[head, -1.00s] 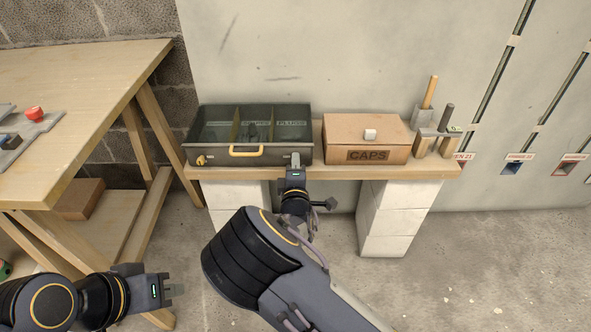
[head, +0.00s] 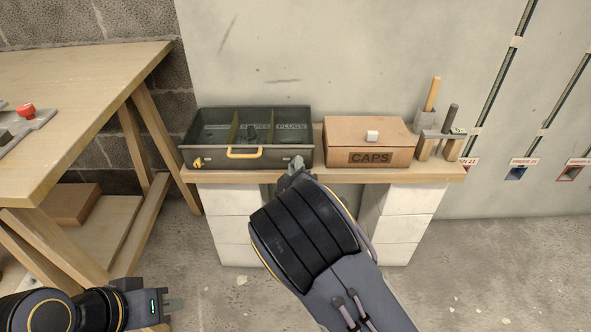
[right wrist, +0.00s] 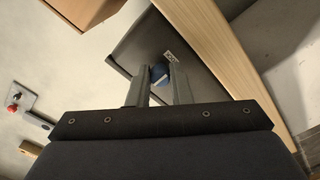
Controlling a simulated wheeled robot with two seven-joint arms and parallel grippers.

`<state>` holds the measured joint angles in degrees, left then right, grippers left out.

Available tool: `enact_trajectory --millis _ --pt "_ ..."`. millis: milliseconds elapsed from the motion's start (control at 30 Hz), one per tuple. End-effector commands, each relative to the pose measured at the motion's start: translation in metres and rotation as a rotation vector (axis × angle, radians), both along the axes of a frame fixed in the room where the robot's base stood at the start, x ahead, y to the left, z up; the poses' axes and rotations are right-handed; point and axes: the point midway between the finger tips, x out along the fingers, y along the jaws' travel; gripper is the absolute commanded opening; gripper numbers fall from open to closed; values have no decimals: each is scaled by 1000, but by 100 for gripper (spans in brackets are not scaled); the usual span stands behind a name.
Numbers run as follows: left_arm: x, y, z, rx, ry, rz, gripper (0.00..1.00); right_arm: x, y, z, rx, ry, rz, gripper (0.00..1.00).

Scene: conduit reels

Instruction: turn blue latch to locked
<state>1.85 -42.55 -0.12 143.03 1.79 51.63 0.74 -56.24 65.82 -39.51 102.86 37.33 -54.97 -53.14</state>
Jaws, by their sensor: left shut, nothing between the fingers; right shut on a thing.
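The dark open case (head: 215,159) stands on the wooden shelf, with a yellow handle and a yellow latch (head: 197,162) on its front. My right gripper (head: 296,163) is at the right end of that front; the blue latch is hidden there in the head view. My left gripper (head: 173,304) is shut and empty at the lower left, away from the case.
A cardboard CAPS box (head: 337,155) stands right of the case on the plank shelf (head: 430,173), with a tool holder (head: 435,143) further right. A wooden workbench (head: 90,110) with a red button (head: 26,110) is at the left. The floor in front is clear.

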Motion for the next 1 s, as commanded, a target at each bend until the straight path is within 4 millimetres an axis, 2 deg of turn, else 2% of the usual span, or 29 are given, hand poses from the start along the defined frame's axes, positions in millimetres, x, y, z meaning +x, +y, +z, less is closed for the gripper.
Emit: enact_trajectory --millis 467,500,667,1000 --pt "0 0 -1 0 0 0 0 0 0 0 16 1 1 0" --pt "0 0 -1 0 0 0 0 0 0 0 16 1 1 20" --pt "0 0 -1 0 0 0 0 0 0 0 15 1 1 40" --pt "0 0 1 0 0 0 0 -4 0 1 14 2 1 40"
